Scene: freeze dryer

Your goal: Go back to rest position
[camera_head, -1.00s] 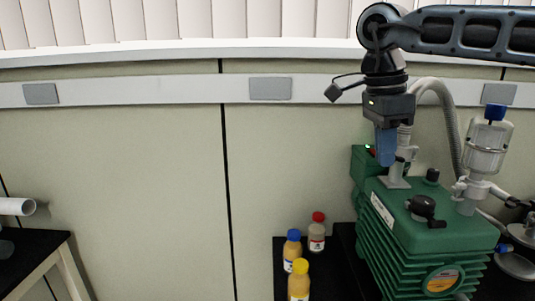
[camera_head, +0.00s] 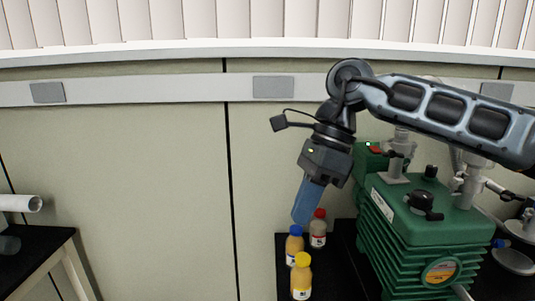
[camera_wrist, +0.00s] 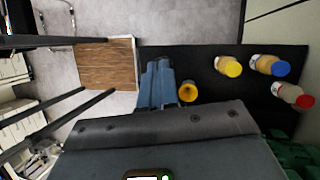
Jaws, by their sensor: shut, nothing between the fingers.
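My gripper (camera_head: 304,222) is shut and empty, its blue fingers pointing down and slightly left. It hangs in front of the wall, left of the green pump (camera_head: 430,230), and appears just above the bottles in the head view. In the wrist view my gripper's blue fingers (camera_wrist: 157,84) are together above the black table top.
Bottles with blue (camera_head: 294,246), red (camera_head: 318,228) and yellow (camera_head: 301,277) caps stand on the black table (camera_head: 345,285). A small yellow round item (camera_wrist: 188,91) shows beside the fingers. A side table (camera_head: 45,250) stands at far left; the space between is clear.

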